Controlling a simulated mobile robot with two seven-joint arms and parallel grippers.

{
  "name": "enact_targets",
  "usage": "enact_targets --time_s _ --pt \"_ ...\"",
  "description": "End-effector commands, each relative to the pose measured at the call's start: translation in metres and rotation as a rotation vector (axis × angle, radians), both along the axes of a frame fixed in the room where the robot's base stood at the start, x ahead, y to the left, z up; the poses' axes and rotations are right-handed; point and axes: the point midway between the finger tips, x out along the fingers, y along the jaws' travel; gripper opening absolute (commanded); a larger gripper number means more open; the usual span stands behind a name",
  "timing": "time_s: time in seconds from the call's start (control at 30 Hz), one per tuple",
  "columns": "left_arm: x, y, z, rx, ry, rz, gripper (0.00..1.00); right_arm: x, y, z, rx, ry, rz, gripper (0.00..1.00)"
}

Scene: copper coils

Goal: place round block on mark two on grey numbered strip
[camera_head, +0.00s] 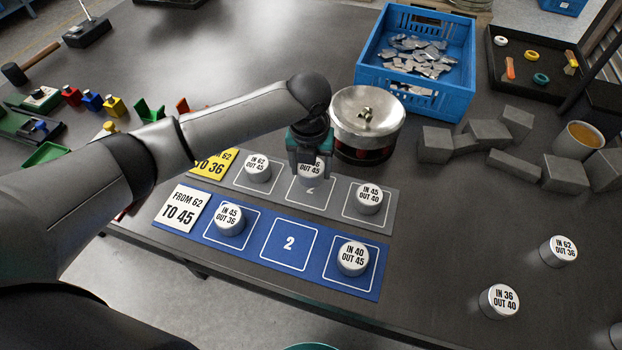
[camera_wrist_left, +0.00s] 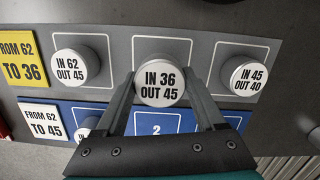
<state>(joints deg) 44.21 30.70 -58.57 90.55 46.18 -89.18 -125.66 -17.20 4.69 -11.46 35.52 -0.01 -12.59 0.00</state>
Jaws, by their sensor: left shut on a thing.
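My left gripper (camera_head: 309,160) is shut on a white round block labelled "IN 36 OUT 45" (camera_wrist_left: 162,83). The block is over square two of the grey strip (camera_head: 228,176); part of the printed 2 shows just in front of it in the head view. In the wrist view the held block looks larger than its neighbours, so it seems raised; whether it touches the strip I cannot tell. Round block "IN 62 OUT 45" (camera_head: 258,168) stands on the square to the left, and "IN 45 OUT 40" (camera_head: 369,198) on the square to the right. My right gripper is not in view.
The blue strip (camera_head: 330,283) lies in front, with blocks "IN 45 OUT 36" (camera_head: 230,220) and "IN 40 OUT 45" (camera_head: 353,258); its square two is empty. A lidded metal pot (camera_head: 367,120) stands close behind. Two loose round blocks (camera_head: 558,251) (camera_head: 499,300) stand at right.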

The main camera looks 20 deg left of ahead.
Motion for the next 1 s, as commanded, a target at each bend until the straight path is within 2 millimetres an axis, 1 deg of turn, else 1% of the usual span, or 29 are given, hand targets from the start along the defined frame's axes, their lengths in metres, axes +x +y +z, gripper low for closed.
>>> enact_targets --time_s 0.2,0.27,0.53,0.67,0.7,0.9,0.93,1.0 --pt "-0.001 -0.001 -0.033 0.001 0.003 -0.001 0.01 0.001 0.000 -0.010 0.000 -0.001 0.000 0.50" --pt "0.000 0.000 -0.039 0.000 0.001 0.000 0.01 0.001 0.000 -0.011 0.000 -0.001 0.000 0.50" --pt "0.000 0.000 -0.039 0.000 -0.001 -0.001 0.01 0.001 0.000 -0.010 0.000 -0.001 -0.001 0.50" --pt "0.000 0.000 -0.042 0.001 0.000 -0.001 0.01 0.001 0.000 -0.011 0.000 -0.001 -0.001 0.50" --pt "0.000 0.000 -0.042 0.001 0.001 -0.001 0.76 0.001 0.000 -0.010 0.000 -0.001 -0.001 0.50" --pt "-0.001 0.000 -0.042 0.001 0.001 -0.001 0.98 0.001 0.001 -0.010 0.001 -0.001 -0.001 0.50" --pt "-0.001 0.000 -0.042 0.001 0.001 -0.001 1.00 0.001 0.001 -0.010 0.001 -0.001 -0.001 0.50" --pt "-0.001 0.000 -0.042 0.001 0.001 -0.001 1.00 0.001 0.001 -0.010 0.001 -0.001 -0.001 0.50"
